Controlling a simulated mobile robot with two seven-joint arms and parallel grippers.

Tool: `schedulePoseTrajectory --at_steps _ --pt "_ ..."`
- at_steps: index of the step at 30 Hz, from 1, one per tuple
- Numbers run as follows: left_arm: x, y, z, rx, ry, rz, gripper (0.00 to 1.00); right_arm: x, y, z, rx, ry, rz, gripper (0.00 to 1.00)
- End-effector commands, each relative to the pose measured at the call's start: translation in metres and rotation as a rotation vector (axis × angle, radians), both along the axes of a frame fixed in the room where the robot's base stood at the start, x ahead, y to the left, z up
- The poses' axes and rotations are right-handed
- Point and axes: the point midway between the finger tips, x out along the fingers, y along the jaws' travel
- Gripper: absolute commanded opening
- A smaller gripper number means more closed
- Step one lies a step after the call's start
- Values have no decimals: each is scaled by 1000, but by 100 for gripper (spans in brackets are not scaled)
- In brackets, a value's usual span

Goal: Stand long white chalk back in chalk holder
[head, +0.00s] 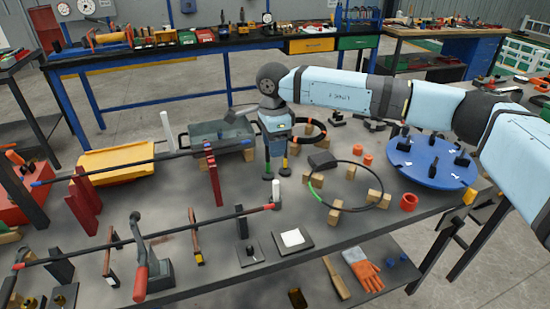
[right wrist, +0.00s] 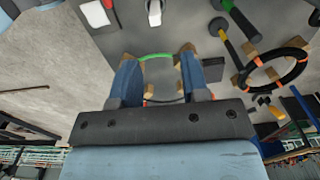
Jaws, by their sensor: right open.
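A short white cylinder (head: 277,188) stands near the red-tipped end of a long dark rod. It also shows at the top of the right wrist view (right wrist: 154,12), above a dark part. A taller white stick (head: 166,125) stands upright behind the yellow tray. I cannot tell which is the long chalk, and I cannot make out a chalk holder for certain. My right gripper (head: 275,176) points down and is open, close to the short white cylinder in the head view. Its fingers (right wrist: 160,80) show nothing held between them. My left gripper is out of view.
A thin ring (head: 346,208) rests among wooden blocks right of my gripper, near a black ring (head: 318,131). A blue round plate (head: 432,160) is farther right. Long rods on uprights, a clamp (head: 140,262) and a yellow tray (head: 118,160) crowd the left side.

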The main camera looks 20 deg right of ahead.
Motion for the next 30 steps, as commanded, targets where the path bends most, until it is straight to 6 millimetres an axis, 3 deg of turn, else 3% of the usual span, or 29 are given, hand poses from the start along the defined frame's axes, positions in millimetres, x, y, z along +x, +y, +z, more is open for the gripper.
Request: schedulePoseTrajectory --at_steps 2,5,8,11,15,18,21,25,28,30 --pt "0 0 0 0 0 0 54 -3 5 -1 15 8 3 42" --pt "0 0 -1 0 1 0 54 -19 32 -18 105 47 16 42" --pt "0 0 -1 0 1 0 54 -55 83 -46 299 133 16 42" --pt "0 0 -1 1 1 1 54 -104 145 -65 558 266 -22 42" --pt "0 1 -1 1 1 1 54 -168 214 -58 922 486 -150 42" --pt "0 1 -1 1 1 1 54 -202 243 -40 1158 662 -290 42" --pt "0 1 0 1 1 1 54 -222 256 -18 1372 846 -464 42" --pt "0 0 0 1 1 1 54 -230 251 5 1608 1097 -747 42" --pt "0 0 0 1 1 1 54 -222 233 4 1746 1289 -1019 42" --pt "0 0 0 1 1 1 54 -213 214 -9 1819 1417 -1237 42"
